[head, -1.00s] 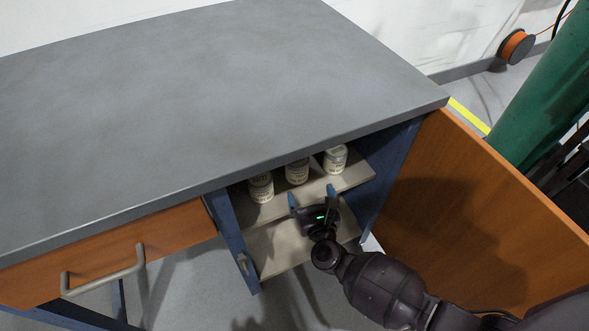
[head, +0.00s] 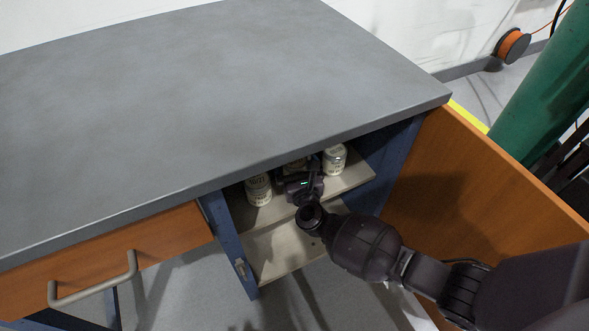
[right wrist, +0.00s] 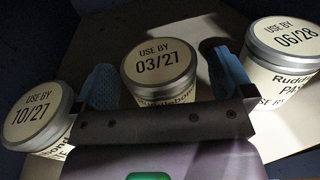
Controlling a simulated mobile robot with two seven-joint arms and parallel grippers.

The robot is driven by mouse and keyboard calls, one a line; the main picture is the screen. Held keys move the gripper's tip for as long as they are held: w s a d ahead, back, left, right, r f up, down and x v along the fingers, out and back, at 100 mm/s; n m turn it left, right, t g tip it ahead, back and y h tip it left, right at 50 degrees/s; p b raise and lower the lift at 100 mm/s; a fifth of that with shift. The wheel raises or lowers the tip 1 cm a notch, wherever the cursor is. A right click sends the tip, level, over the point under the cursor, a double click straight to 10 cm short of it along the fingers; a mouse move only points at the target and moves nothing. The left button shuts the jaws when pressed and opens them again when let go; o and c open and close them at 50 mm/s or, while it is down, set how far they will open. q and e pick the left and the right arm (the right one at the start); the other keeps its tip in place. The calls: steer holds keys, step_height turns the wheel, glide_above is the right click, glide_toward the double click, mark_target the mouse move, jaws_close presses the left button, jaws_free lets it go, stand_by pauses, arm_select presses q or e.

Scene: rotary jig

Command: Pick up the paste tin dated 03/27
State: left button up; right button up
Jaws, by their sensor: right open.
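The tin dated 03/27 (right wrist: 160,68) stands upright in the middle of three cream tins with grey lids on a cabinet shelf. In the head view it is mostly hidden behind my right gripper (head: 297,178). In the right wrist view my right gripper (right wrist: 164,80) is open, with one blue finger on each side of the 03/27 tin. I cannot tell whether the fingers touch it. The tin dated 10/27 (right wrist: 36,112) is at the left, also seen in the head view (head: 258,189). The tin dated 06/28 (right wrist: 284,60) is at the right, also in the head view (head: 334,160).
The shelf (head: 351,181) sits under the grey bench top (head: 200,110), whose edge overhangs the tins. The orange cabinet door (head: 455,185) stands open at the right. A drawer with a handle (head: 95,284) is at the left. The bench top is clear.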

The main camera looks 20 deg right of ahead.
steer(key=shift+w, duration=0.25)
steer(key=shift+c, duration=0.2)
